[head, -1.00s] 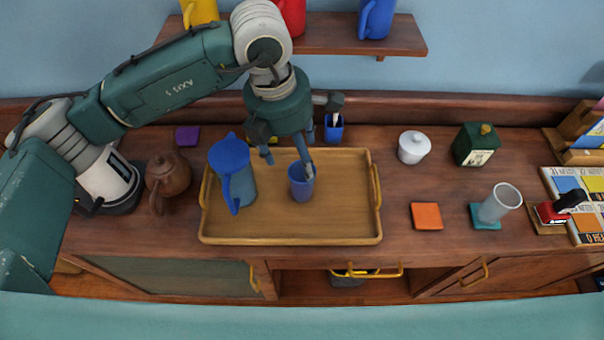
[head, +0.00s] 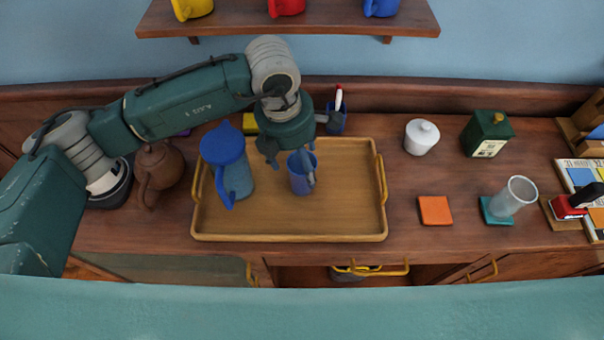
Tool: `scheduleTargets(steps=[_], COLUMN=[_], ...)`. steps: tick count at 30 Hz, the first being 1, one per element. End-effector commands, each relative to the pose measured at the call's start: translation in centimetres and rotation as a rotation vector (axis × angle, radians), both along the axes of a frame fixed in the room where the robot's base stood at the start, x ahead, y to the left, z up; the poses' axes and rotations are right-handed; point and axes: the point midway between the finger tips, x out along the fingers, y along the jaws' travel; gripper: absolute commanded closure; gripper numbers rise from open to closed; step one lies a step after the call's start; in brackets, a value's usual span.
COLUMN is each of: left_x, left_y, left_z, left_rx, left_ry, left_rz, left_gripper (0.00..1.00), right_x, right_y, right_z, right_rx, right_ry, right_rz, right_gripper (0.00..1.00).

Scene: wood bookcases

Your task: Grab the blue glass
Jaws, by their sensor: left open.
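The blue glass (head: 299,184) stands upright on the wooden tray (head: 340,222), right of a blue-lidded pitcher (head: 237,180). My left gripper (head: 290,168) reaches down from behind it, open, with its fingers pointing down. One finger is in front of the glass's right side or inside its rim; I cannot tell which. The other finger is to the left of the glass, near the pitcher's lid. The gripper partly hides the glass's rim. My right gripper is not in view.
A brown teapot (head: 157,168) stands left of the tray. A blue pen cup (head: 337,122) is behind it. The tray's right half is clear.

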Motion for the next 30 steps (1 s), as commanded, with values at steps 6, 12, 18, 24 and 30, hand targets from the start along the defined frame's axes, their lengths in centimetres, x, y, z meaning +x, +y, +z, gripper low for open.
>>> scheduleTargets(steps=[6, 12, 18, 24, 30], left_x=[-0.3, -0.1, -0.1, -0.1, -0.1], left_y=[-0.6, -0.8, -0.8, -0.8, -0.8], left_z=[-3.0, -4.6, -4.7, -4.7, -4.6], left_rx=[0.000, 0.000, 0.000, 0.000, -0.001], left_ry=[0.006, 0.002, 0.001, 0.001, 0.002], left_rz=[0.000, 0.000, 0.000, 0.000, -0.001], left_gripper=[0.28, 0.28, 0.30, 0.70, 0.82], right_x=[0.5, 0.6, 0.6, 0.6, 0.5], right_y=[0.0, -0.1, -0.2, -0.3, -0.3], right_z=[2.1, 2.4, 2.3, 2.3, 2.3], right_rx=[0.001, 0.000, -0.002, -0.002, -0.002], right_ry=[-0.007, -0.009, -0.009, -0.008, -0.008], right_rz=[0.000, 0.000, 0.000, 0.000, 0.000], right_gripper=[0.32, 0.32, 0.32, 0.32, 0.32])
